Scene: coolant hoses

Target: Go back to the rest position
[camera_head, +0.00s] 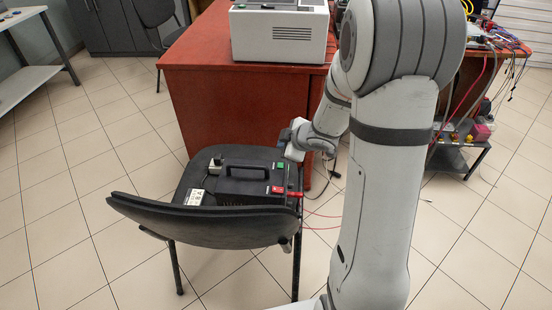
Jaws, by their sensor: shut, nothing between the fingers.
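My gripper (287,150) is at the end of my arm, just above the right end of a black box-shaped device. It looks shut and empty; its fingertips are small and hard to make out. The black device (240,180) sits on the seat of a dark chair and has a handle on top, a green patch and a red part (278,190) at its right end. Thin red hoses or cables (322,214) run from its right side toward my arm, which hides their far ends.
The dark chair (205,220) stands in front of a red-brown desk (215,95) carrying a light grey machine (280,35). A cluttered table with cables (490,45) is at the right. A light table (25,80) stands at the left. Tiled floor is clear left of the chair.

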